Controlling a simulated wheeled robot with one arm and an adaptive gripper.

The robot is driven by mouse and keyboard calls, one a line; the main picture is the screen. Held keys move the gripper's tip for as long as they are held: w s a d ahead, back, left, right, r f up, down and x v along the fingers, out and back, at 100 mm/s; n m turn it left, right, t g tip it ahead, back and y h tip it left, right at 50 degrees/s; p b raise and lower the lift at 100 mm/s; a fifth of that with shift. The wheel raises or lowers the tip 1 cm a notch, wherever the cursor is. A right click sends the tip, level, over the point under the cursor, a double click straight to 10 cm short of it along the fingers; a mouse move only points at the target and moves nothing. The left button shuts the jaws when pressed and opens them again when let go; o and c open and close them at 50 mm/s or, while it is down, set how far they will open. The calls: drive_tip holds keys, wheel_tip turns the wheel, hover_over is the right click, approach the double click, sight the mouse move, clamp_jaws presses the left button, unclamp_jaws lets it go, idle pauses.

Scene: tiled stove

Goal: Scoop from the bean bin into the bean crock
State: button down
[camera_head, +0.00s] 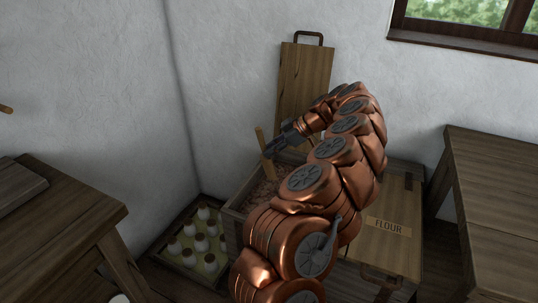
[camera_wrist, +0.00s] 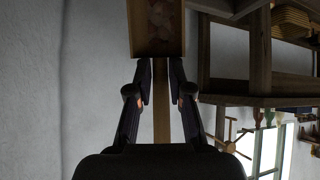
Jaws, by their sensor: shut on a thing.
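The open bean bin (camera_head: 233,222) stands on the floor by the wall, with reddish-brown beans (camera_head: 262,188) inside. My gripper (camera_head: 271,151) is over the bin's back part, shut on the wooden handle (camera_head: 260,138) of a scoop, which stands nearly upright. In the wrist view my gripper (camera_wrist: 160,75) has the handle (camera_wrist: 161,105) between its fingers. A brown wooden scoop bowl (camera_wrist: 138,45) appears at the handle's far end, with pinkish bean-like pieces in it, cut by the picture's top edge. My arm hides much of the bin. I cannot make out the bean crock.
A shut lid marked FLOUR (camera_head: 375,250) lies right of the bean bin. A wooden board with a handle (camera_head: 305,75) leans on the wall behind. A low crate (camera_head: 160,262) of white jars stands left. Wooden tables flank both sides, left (camera_head: 75,215) and right (camera_head: 490,190).

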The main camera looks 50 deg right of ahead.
drive_tip(key=shift+s+d+r+t+y+b, duration=0.1)
drive_tip(key=shift+s+d+t+y+b, duration=0.6)
drive_tip(key=shift+b, duration=1)
idle(0.6)
